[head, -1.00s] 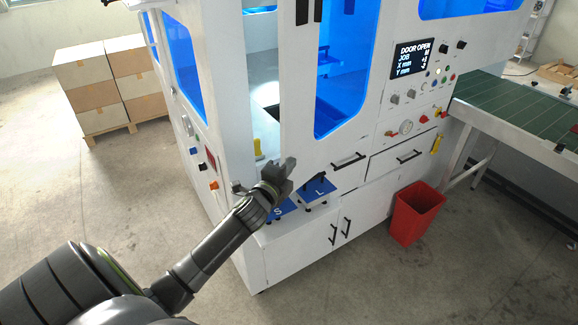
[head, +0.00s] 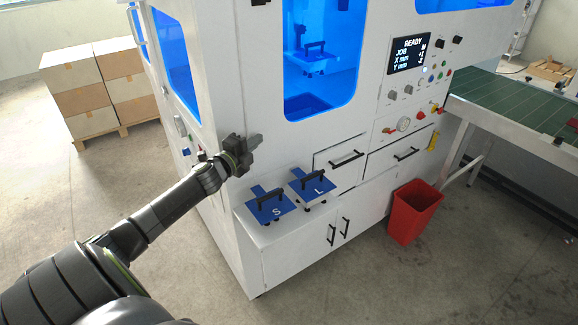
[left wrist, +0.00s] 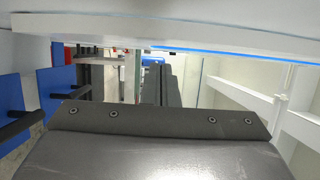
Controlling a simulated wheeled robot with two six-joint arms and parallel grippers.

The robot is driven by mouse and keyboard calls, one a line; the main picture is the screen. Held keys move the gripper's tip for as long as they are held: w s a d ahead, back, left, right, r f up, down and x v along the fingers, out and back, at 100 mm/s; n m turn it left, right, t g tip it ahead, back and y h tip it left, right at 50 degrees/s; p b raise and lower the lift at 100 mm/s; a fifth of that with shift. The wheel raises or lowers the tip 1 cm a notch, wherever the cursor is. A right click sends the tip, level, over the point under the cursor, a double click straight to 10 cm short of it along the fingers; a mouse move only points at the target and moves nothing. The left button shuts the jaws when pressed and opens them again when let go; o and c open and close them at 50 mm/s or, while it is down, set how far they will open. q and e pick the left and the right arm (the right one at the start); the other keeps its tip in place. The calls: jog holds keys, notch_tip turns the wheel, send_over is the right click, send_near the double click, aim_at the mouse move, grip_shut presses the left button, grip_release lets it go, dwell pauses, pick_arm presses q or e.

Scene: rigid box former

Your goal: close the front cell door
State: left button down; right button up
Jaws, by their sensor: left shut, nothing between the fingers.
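The front cell door (head: 318,75) is a white panel with a tall blue window. In the head view it covers the front opening and looks flush with the cell's corner post, with no gap showing. The display (head: 409,53) reads READY. My left gripper (head: 254,141) is shut and empty, in front of the door's lower left part. I cannot tell whether it touches the door. In the left wrist view the dark fingers (left wrist: 161,84) are together beneath a white panel edge with a blue strip. My right gripper is not in view.
Blue plates marked S (head: 270,208) and L (head: 312,186) with black handles sit on the ledge below the gripper. A red bin (head: 415,212) stands on the floor at right, near a green conveyor (head: 520,115). Stacked boxes (head: 100,85) are at back left.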

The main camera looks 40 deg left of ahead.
aim_at(256, 130)
pick_arm(q)
jog(key=a, duration=0.2)
jog(key=a+h+p, duration=0.1)
jog(key=shift+w+r+m, duration=0.15)
jog(key=shift+w+m, duration=0.15)
jog(key=shift+r, duration=0.25)
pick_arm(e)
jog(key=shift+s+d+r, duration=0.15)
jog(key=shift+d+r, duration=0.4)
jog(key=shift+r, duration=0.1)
